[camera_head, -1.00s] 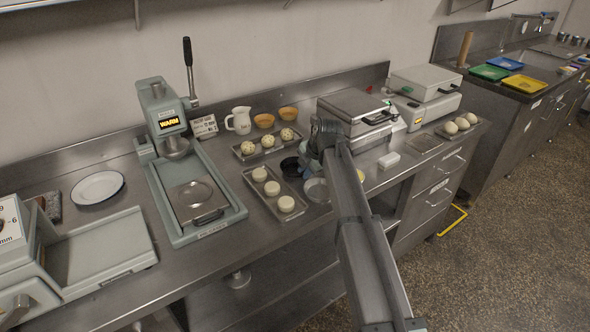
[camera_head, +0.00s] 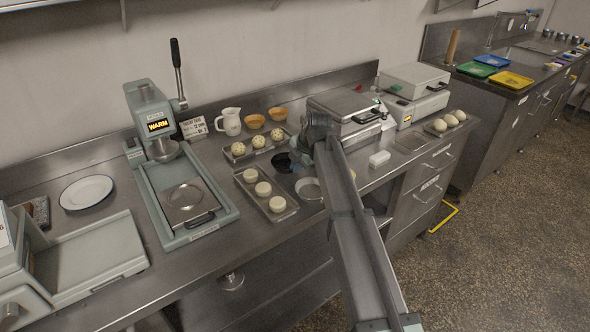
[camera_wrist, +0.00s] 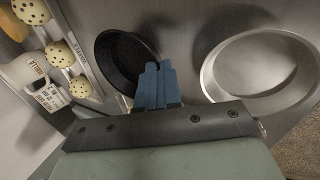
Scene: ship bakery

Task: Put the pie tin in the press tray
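A dark round pie tin (camera_head: 282,163) sits behind the tray of pale rounds, and it shows left of my fingers in the wrist view (camera_wrist: 118,62). My gripper (camera_wrist: 158,68) is pointed down at its near-side rim. Its blue fingers are close together, apparently with the rim between them. I cannot tell whether the tin is clear of the counter. A second, silver round tin (camera_head: 309,189) lies apart, also at right in the wrist view (camera_wrist: 262,72). The press tray (camera_head: 187,200) lies at left under the press (camera_head: 152,115), with a round metal recess showing empty.
A tray with pale rounds (camera_head: 281,214) lies between the press and the tins. A speckled-ball tray (camera_head: 240,157), white jug (camera_head: 229,121) and orange bowls (camera_head: 277,113) stand behind. A grey appliance (camera_head: 342,107) stands at right. A white plate (camera_head: 86,192) lies left of the press.

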